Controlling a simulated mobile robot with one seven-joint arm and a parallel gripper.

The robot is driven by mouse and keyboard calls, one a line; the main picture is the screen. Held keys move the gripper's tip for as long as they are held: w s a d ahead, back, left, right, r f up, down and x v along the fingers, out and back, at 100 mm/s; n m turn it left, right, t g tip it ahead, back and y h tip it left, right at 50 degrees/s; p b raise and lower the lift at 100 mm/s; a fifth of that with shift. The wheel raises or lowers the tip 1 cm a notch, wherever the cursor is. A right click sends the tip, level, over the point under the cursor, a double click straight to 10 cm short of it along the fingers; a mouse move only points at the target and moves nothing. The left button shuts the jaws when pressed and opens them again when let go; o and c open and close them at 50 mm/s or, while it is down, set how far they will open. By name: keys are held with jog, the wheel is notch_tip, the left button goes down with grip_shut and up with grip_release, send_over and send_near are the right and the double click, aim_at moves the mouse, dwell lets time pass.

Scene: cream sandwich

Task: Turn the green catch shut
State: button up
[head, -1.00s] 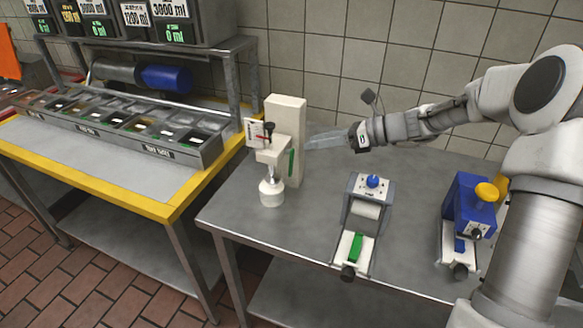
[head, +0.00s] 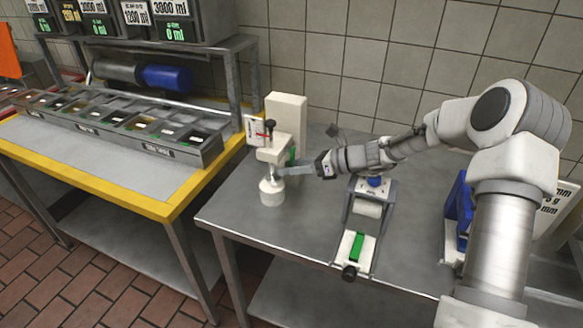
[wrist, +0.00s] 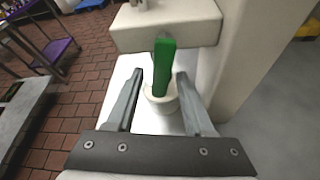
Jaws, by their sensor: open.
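The green catch (wrist: 164,62) is an upright green lever on the side of a white dispensing machine. In the wrist view it stands below the machine's white head (wrist: 165,25), its lower end showing between my two fingers, touching neither. In the head view only a sliver of the catch (head: 293,154) shows. My gripper (head: 283,170) is open and empty, pointing left at the machine's column (head: 287,110). In the wrist view its fingertips (wrist: 158,78) lie either side of the catch; how deep it sits between them I cannot tell.
A white round cup or nozzle (head: 271,192) is under the machine's head. A second machine with a green bar (head: 357,246) stands in front of my arm, and a blue one (head: 458,210) is partly hidden at right. A yellow-edged counter (head: 165,212) is at left.

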grip_shut()
jog(key=shift+r+p, duration=0.15)
jog(key=shift+p, duration=0.25)
jog(key=p, duration=0.1)
jog(key=m+g+p, duration=0.1)
jog(key=p, duration=0.1)
jog(key=shift+s+a+r, duration=0.1)
jog(key=shift+s+r, duration=0.15)
jog(key=shift+s, duration=0.1)
jog(key=m+p, duration=0.1)
jog(key=p, duration=0.1)
jog(key=s+m+g+y+p, duration=0.1)
jog(key=m+p, duration=0.1)
jog(key=p, duration=0.1)
jog(key=shift+s+a+r+g+y, duration=0.15)
jog(key=shift+a+r+g+y, duration=0.05)
jog(key=shift+g+y, duration=0.1)
grip_release()
jog(key=shift+d, duration=0.1)
